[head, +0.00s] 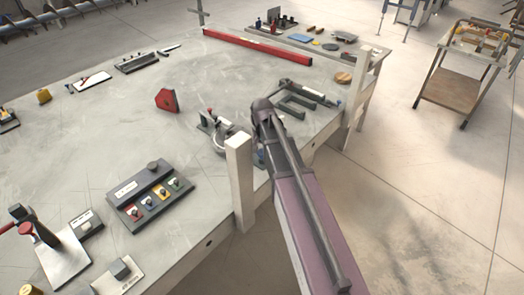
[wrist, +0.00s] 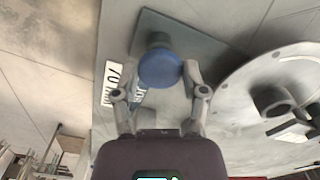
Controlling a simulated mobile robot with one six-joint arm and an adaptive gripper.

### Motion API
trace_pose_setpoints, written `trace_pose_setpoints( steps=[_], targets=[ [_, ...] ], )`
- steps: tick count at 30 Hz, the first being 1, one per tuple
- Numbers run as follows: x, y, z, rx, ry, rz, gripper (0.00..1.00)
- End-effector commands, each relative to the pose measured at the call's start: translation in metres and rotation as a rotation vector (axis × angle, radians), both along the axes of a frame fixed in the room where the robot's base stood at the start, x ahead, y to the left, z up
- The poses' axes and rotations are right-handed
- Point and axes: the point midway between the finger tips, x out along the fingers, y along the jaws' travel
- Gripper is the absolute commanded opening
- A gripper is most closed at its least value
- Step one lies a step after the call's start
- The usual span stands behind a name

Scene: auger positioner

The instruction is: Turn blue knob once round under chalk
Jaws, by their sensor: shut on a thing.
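The blue knob (wrist: 160,69) shows round and seen from above in the wrist view, in front of a grey plate (wrist: 205,58). My gripper (wrist: 161,74) has one finger on each side of it and is shut on the knob. In the head view my arm and a pale post hide most of the gripper; a small blue patch (head: 261,155) shows beside them, possibly the knob. A pale round disc (wrist: 238,118) with a dark cylindrical part lies right of the knob in the wrist view. I cannot pick out any chalk.
The pale post (head: 239,175) stands at the bench edge close to my arm. A dark panel with coloured switches (head: 150,197) lies front left. A red block (head: 167,100) and a long red bar (head: 258,47) lie farther back.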

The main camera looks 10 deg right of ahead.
Motion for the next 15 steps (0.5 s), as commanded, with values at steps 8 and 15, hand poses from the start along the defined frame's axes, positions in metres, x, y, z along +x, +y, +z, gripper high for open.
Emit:
trace_pose_setpoints(
  steps=[8, 15],
  targets=[
    [-0.0008, 0.0002, -0.0006, 0.001, 0.002, 0.065, 0.09],
    [-0.001, 0.0002, -0.0007, 0.001, 0.002, 0.208, 0.09]
  ],
)
